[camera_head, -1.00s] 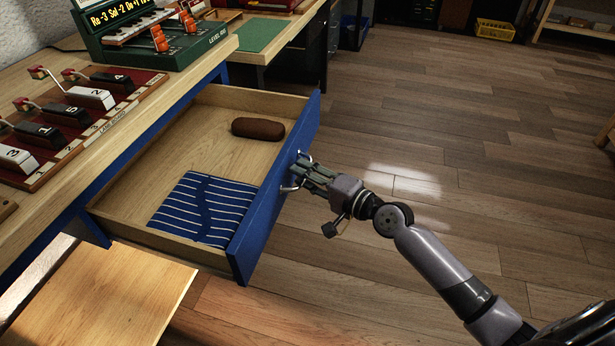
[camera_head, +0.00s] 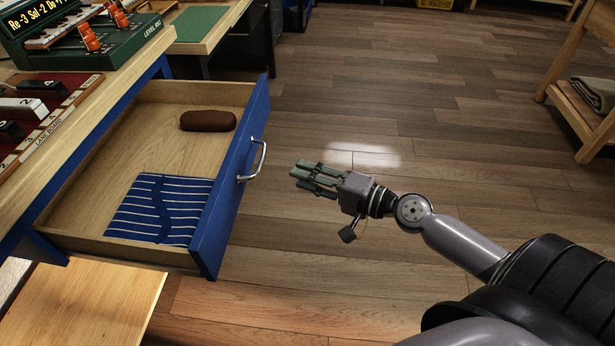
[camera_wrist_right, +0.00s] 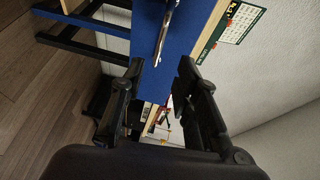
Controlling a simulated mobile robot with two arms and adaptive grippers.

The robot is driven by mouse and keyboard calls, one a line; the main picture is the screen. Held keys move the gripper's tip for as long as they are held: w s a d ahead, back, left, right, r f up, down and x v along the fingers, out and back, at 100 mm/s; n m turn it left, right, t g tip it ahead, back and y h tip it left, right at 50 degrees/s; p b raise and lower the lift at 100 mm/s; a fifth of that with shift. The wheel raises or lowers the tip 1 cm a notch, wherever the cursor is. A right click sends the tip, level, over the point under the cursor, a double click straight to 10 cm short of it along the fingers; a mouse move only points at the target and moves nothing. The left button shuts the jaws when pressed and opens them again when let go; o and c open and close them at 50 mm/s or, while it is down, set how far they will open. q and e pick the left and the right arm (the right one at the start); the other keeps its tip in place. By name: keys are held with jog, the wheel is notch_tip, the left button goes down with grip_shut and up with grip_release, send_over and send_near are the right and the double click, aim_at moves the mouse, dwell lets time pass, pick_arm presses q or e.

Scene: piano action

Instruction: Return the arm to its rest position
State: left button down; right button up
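My right gripper (camera_head: 314,179) is to the right of the open drawer, over the wooden floor. It is apart from the metal drawer handle (camera_head: 254,161). In the right wrist view its two fingers (camera_wrist_right: 157,80) are spread with nothing between them, and the handle (camera_wrist_right: 165,35) shows beyond their tips. The blue drawer front (camera_head: 231,190) stands well out from the bench. My left gripper is in neither view.
The drawer holds a brown case (camera_head: 208,121) and a blue striped cloth (camera_head: 130,215). The bench with a lane board (camera_head: 45,130) and green device (camera_head: 150,35) is at left. A wooden shelf (camera_head: 548,92) with folded cloth stands at right. Floor between is clear.

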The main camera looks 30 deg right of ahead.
dwell(0.4)
